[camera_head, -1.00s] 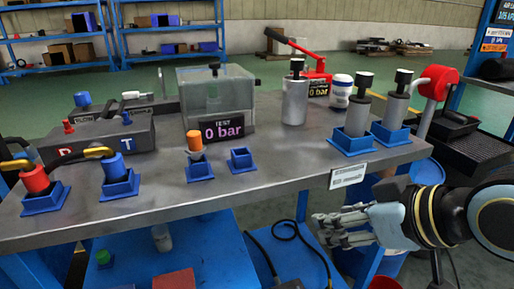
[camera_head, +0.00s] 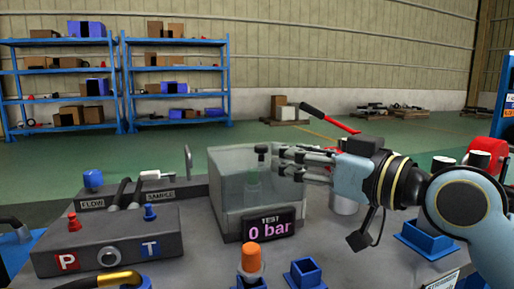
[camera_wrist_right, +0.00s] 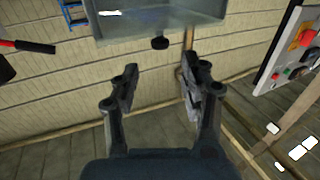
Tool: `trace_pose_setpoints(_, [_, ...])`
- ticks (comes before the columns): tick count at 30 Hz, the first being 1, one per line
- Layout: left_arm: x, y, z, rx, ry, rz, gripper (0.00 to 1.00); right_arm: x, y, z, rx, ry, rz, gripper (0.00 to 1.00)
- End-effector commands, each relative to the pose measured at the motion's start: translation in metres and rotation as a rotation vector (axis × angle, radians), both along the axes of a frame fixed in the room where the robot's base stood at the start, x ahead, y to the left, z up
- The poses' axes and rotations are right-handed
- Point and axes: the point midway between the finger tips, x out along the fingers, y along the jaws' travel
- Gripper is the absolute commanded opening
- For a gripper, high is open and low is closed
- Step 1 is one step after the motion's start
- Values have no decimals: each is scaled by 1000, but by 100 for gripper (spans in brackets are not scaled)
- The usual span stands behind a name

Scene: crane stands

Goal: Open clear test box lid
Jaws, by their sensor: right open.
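The clear test box (camera_head: 228,200) stands on the bench in the head view, with a "TEST 0 bar" display (camera_head: 270,226) on its front. A dark knob (camera_head: 262,149) shows at its top. My right gripper (camera_head: 280,160) comes in from the right, fingers pointing left at the box's upper right side, close to the knob. In the right wrist view the gripper (camera_wrist_right: 159,68) is open and empty. The black knob (camera_wrist_right: 160,43) is just beyond the fingertips, roughly centred between them, against the box's clear panel (camera_wrist_right: 155,18). Whether a finger touches the box cannot be told. My left gripper is not in view.
A grey valve block (camera_head: 108,245) with P and T labels stands left of the box. An orange-capped part (camera_head: 251,259) and an empty blue socket (camera_head: 306,274) are in front. A red lever (camera_head: 330,118) rises behind my right gripper.

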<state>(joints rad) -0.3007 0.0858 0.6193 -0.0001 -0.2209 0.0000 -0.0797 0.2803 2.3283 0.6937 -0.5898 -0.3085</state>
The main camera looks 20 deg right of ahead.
Motion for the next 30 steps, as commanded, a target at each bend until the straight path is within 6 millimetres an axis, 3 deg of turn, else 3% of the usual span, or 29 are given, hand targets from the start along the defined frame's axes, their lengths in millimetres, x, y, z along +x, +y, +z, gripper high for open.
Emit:
trace_pose_setpoints(2, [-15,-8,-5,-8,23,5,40,17,7,-1,10,-2,-3,45])
trace_pose_setpoints(5, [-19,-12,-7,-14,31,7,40,36,16,0,7,-1,-1,45])
trace_pose_setpoints(12, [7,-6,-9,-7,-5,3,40,67,31,-1,3,1,0,45])
trace_pose_setpoints(17, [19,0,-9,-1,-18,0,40,74,34,0,0,1,0,45])
trace_pose_setpoints(23, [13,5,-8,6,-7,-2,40,74,34,0,0,1,0,45])
trace_pose_setpoints(30, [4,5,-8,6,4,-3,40,74,34,0,0,1,0,17])
